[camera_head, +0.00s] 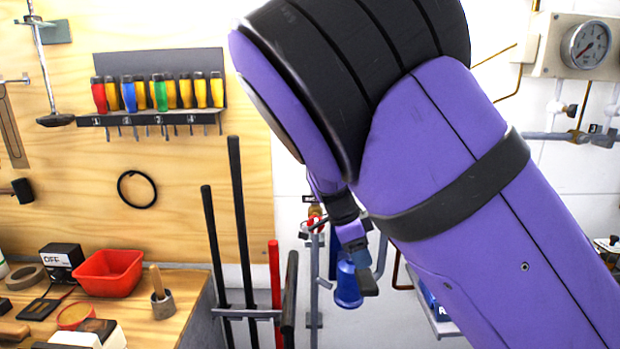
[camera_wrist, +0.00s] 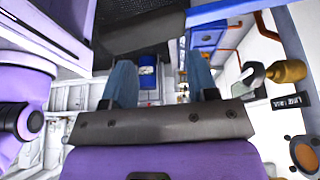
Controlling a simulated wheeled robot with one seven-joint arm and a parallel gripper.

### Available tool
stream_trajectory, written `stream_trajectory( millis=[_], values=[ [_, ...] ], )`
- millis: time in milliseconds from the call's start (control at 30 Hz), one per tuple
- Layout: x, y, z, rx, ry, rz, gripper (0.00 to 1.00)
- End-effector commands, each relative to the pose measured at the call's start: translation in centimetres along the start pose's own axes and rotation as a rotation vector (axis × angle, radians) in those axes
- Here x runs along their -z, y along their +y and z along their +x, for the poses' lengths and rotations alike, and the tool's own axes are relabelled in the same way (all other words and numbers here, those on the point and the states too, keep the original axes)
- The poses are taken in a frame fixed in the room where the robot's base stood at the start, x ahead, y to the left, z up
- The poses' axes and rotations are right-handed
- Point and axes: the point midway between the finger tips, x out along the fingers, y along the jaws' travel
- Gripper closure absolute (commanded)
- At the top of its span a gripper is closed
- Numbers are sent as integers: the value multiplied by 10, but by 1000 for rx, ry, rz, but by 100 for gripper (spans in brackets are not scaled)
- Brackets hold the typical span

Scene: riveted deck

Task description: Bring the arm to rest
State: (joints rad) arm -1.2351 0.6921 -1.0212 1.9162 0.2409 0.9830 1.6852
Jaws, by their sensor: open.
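My arm is purple with black bands and fills the middle and right of the head view, raised and bent. My gripper (camera_head: 358,258) hangs below the bend, partly hidden by the arm and small in that view. In the wrist view my gripper (camera_wrist: 161,80) shows two blue-grey fingers set well apart. Nothing is held between them. A blue object (camera_wrist: 147,78) shows in the gap, farther off beyond the fingertips.
A wooden workbench (camera_head: 190,310) with a red bin (camera_head: 108,272) stands at left. A screwdriver rack (camera_head: 150,118) hangs above it. Long-handled tools (camera_head: 242,230) stand beside the bench. A gauge (camera_head: 586,44) and pipes are on the right wall.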

Motion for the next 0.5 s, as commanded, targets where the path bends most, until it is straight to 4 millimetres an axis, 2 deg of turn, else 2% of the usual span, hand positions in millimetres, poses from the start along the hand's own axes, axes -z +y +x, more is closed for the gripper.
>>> stream_trajectory(
  millis=[267, 500],
  values=[
    [20, 8, 1, -32, -71, -70, 47],
    [49, 20, 0, -51, -173, -175, 47]
  ],
)
